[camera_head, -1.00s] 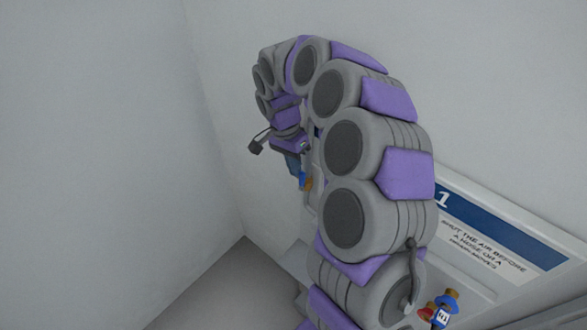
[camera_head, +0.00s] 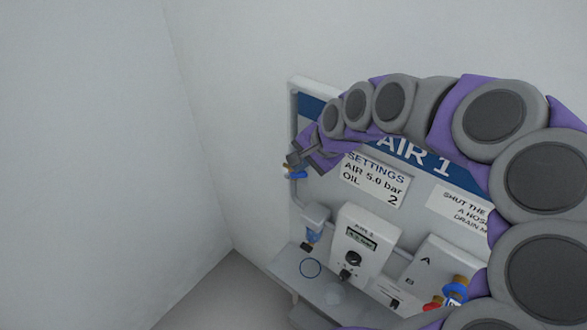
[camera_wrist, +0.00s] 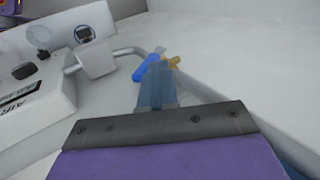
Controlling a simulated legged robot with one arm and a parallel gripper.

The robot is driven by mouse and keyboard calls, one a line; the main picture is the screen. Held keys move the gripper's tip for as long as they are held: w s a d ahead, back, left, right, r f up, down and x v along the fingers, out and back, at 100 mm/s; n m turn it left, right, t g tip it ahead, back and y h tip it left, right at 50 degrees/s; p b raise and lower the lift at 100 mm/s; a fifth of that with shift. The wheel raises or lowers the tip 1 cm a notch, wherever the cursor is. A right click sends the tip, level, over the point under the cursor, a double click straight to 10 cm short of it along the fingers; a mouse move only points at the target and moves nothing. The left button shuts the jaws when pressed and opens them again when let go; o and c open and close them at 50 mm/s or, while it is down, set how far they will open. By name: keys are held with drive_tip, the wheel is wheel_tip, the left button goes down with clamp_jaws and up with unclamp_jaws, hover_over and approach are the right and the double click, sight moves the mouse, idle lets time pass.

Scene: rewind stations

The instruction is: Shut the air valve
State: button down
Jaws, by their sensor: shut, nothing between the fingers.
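A small blue lever with a brass part, which looks like the air valve, is at the left edge of the AIR 1 panel in the head view (camera_head: 295,174). In the wrist view the blue lever (camera_wrist: 148,66) lies just beyond my fingertips, with the brass part (camera_wrist: 173,62) to its right. My gripper (camera_head: 293,160) is shut and empty, right above the lever in the head view. In the wrist view its fingers (camera_wrist: 158,80) overlap the lever's near end; I cannot tell whether they touch it.
The panel (camera_head: 315,187) carries a settings label, a grey box with display and knob (camera_head: 362,245), and a small blue-bowled unit (camera_head: 313,228). A shelf with a blue ring (camera_head: 310,268) is below. Blue, red and brass fittings (camera_head: 455,291) are at right. Bare wall is at left.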

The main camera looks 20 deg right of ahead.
drive_tip(key=f+t+y+b, duration=0.1)
drive_tip(key=b, duration=0.1)
drive_tip(key=s+d+f+t+b, duration=0.1)
drive_tip(key=shift+s+d+t+y+b, duration=0.1)
drive_tip(key=shift+s+t+y+b, duration=0.2)
drive_tip(key=shift+y+b, duration=0.1)
drive_tip(key=shift+s+d+f+b, duration=0.15)
drive_tip(key=shift+s+f+b, duration=0.2)
drive_tip(key=shift+f+b, duration=0.25)
drive_tip(key=shift+s+d+f+b, duration=0.1)
drive_tip(key=shift+s+f+b, duration=0.2)
drive_tip(key=shift+f+b, duration=0.25)
drive_tip(key=shift+s+a+f, duration=0.1)
drive_tip(key=shift+s+f, duration=0.1)
drive_tip(key=shift+f, duration=0.2)
drive_tip(key=shift+r, duration=0.1)
drive_tip(key=r+p, duration=0.2)
drive_tip(key=r, duration=0.1)
drive_tip(key=d+r+p, duration=0.1)
drive_tip(key=r, duration=0.1)
drive_tip(key=shift+w+r, duration=0.1)
drive_tip(key=s+d+r, duration=0.1)
drive_tip(key=s, duration=0.1)
drive_tip(key=s+d+r, duration=0.1)
drive_tip(key=s+d, duration=0.1)
drive_tip(key=s, duration=0.1)
drive_tip(key=s+d+r, duration=0.1)
drive_tip(key=s, duration=0.1)
drive_tip(key=shift+s+d, duration=0.35)
drive_tip(key=shift+d, duration=0.05)
